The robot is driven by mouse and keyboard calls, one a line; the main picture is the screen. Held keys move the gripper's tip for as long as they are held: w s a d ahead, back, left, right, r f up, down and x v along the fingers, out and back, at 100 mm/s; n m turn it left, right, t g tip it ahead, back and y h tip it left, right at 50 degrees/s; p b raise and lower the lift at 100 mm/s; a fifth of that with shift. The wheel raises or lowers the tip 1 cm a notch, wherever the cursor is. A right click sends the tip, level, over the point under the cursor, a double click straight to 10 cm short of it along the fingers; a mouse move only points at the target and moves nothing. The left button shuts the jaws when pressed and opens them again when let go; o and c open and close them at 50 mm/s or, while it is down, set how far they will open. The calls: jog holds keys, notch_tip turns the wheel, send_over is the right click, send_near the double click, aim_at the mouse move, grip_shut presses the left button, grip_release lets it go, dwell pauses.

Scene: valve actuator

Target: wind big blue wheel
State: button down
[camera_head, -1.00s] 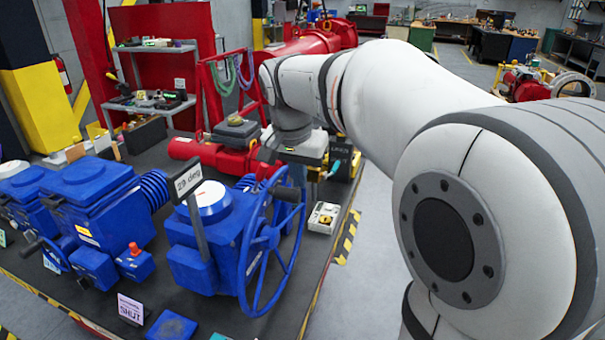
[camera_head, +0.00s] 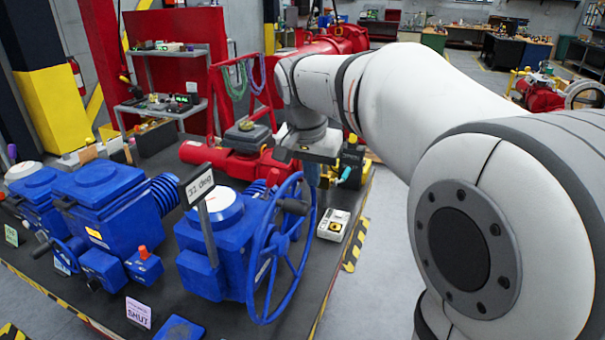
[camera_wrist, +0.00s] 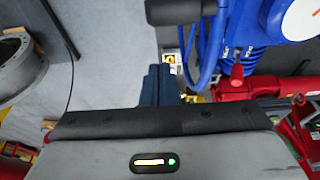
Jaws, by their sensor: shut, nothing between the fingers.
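The big blue wheel (camera_head: 262,292) stands upright on the right side of a blue valve actuator (camera_head: 205,272). A dark handle knob (camera_head: 293,207) sticks out from its rim near the top. A small sign on the actuator (camera_head: 199,187) reads about 31 deg; the last digit is unclear. My gripper (camera_head: 313,178) points down just behind and right of the wheel's upper rim; its fingertips are partly hidden there. In the wrist view my gripper (camera_wrist: 160,72) has its dark fingers together and empty. The blue wheel (camera_wrist: 207,60) is close on their right, and the knob (camera_wrist: 180,10) lies ahead. Contact with the rim cannot be told.
A control box (camera_head: 333,225) with a yellow switch lies right of the wheel. Another blue actuator (camera_head: 100,200) stands left, and a red valve body (camera_head: 230,160) stands behind. Striped tape marks the bench edge; the grey floor (camera_head: 375,255) beyond is clear.

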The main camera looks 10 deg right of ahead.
jog(key=b+v, duration=0.2)
jog(key=v, duration=0.7)
jog(key=s+a+f+n+t+h+b, duration=0.1)
jog(key=s+a+n+b, duration=0.35)
jog(key=n, duration=0.45)
jog(key=s+a+f+n+b, duration=0.2)
jog(key=s+a+n+b, duration=0.15)
jog(key=s+n, duration=0.4)
jog(key=w+d+f+n+p, duration=0.1)
jog(key=w+d+f, duration=0.2)
jog(key=w+f, duration=0.5)
jog(key=shift+d+f, duration=0.35)
jog(key=shift+f, duration=0.05)
jog(key=shift+a+r+n, duration=0.1)
jog(key=shift+n, duration=0.15)
